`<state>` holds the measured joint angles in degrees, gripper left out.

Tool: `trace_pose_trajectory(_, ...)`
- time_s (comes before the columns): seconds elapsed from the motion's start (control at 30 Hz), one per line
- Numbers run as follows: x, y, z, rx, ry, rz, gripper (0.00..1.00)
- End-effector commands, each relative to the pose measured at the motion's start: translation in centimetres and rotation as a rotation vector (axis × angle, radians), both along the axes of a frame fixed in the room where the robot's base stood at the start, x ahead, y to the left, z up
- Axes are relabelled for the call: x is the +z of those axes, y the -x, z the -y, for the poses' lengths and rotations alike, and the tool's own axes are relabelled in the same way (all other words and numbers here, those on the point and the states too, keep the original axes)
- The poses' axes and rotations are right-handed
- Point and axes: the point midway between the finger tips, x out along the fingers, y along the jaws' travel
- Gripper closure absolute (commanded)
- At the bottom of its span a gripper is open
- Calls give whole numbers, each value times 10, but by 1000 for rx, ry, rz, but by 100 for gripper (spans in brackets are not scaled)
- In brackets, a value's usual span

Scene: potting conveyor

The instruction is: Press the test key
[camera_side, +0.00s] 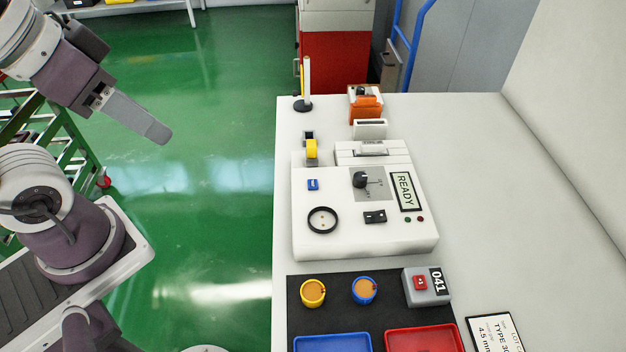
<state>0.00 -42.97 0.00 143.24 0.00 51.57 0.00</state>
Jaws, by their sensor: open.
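A white tester (340,245) sits on the bench with a display reading READY (405,191). On its top face are a small blue key (313,184), a black dial (360,180), a black rocker switch (375,216) and a black ring (323,219) around a pale recess. The lettering on the keys is too small to read, so I cannot tell which is the test key. My gripper (155,132) is open, high at the left over the green floor, well apart from the tester and touching nothing.
In front of the tester, a black mat (335,318) carries a yellow cup (313,292), a blue cup (364,290), a blue tray (333,340), a red tray (425,335) and a counter reading 041 (428,300). A yellow-and-black item (311,150) and a post (306,85) stand behind. The bench's right side is mostly clear.

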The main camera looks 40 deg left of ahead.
Motion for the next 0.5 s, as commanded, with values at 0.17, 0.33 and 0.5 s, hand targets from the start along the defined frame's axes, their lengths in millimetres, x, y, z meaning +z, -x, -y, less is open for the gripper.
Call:
trace_pose_trajectory(0.17, 0, 0, 0, 0, 0, 0, 85)
trace_pose_trajectory(0.33, 0, 0, 0, 0, 0, 0, 100)
trace_pose_trajectory(0.5, 0, 0, 0, 0, 0, 0, 100)
